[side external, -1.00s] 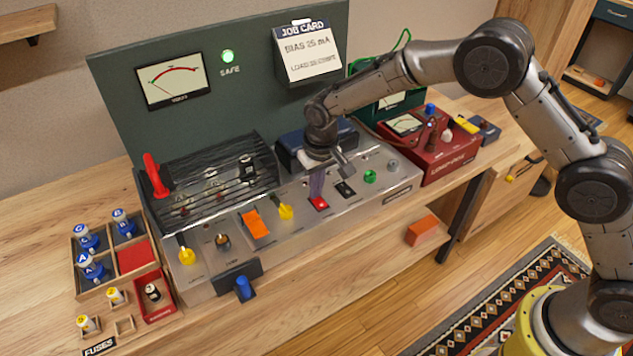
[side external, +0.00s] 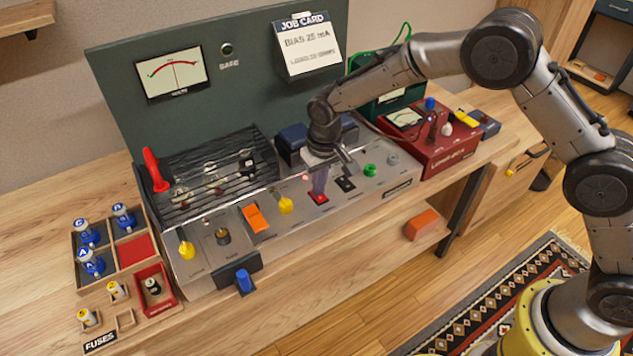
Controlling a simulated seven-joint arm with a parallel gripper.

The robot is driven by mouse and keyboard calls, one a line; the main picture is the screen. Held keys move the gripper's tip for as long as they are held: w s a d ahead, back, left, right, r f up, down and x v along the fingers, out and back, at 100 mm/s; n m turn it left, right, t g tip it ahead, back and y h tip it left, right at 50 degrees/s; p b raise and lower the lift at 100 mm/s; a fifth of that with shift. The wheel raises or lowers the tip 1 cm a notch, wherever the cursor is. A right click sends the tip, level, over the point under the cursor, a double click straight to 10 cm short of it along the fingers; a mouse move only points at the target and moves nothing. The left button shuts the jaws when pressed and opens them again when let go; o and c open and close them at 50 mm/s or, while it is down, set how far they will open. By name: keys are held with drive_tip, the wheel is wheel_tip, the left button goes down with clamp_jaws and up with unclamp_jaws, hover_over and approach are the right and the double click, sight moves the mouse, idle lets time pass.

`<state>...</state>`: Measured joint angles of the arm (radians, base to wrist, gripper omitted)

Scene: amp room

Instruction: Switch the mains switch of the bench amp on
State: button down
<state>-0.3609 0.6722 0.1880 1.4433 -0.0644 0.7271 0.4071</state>
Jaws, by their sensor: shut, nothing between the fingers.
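The bench amp (side external: 270,243) is a silver chassis with a row of controls on its sloped front. A red rocker switch (side external: 319,198), which looks like the mains switch, sits right of the middle of that row. A black rocker (side external: 345,184) is just right of it. My gripper (side external: 319,189) is shut and empty, pointing down with its tips at or just above the red rocker. I cannot tell whether they touch. The gripper partly hides the rocker. A small pinkish lamp (side external: 305,177) glows beside the gripper.
A dark wire cage (side external: 205,180) covers the valves. The SAFE lamp (side external: 227,49) is dark; the meter (side external: 175,73) needle stands near mid-scale. A red tester (side external: 440,145) stands right.

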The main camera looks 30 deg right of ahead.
idle(0.3)
wheel_tip(320, 180, up, 14)
drive_tip(key=w, duration=0.1)
drive_tip(key=shift+w, duration=0.25)
idle(0.4)
